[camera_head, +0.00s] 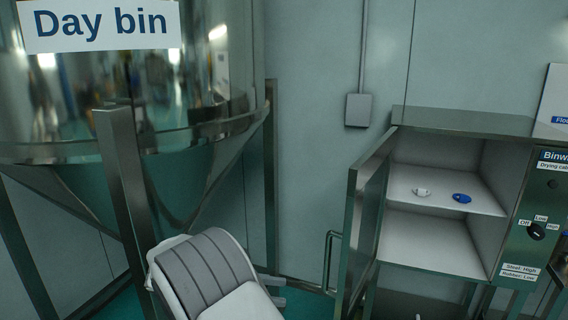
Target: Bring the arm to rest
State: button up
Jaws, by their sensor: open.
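My arm shows at the bottom centre as a white and grey link. My gripper (281,291) is partly hidden behind it; two grey fingers stick out to the right, apart, with nothing seen between them. The gripper is low in front of the floor and wall, left of the open drying cabinet and touching nothing that I can see.
The steel day bin (120,110) on legs stands at left. The cabinet (460,255) at right has its door (367,225) swung open toward me. A white item (421,192) and a blue item (461,198) lie on its upper shelf. A control knob (536,231) is on its front.

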jog(key=s+d+r+m+g+y, duration=0.1)
jog(key=s+d+r+m+y, duration=0.25)
jog(key=d, duration=0.25)
jog(key=s+d+r+m+g+y, duration=0.1)
jog(key=s+d+r+m+y, duration=0.15)
jog(key=d+y, duration=0.3)
jog(key=s+d+r+m+t+y, duration=0.2)
jog(key=s+m+t+y, duration=0.1)
jog(key=s+m, duration=0.2)
jog(key=s+d+r+m+t+y, duration=0.2)
jog(key=s+m, duration=0.4)
jog(key=s, duration=0.3)
jog(key=d+t+y, duration=0.1)
jog(key=t+y, duration=0.1)
jog(key=shift+t, duration=0.3)
jog(key=shift+w+r+m, duration=0.1)
jog(key=shift+m, duration=0.2)
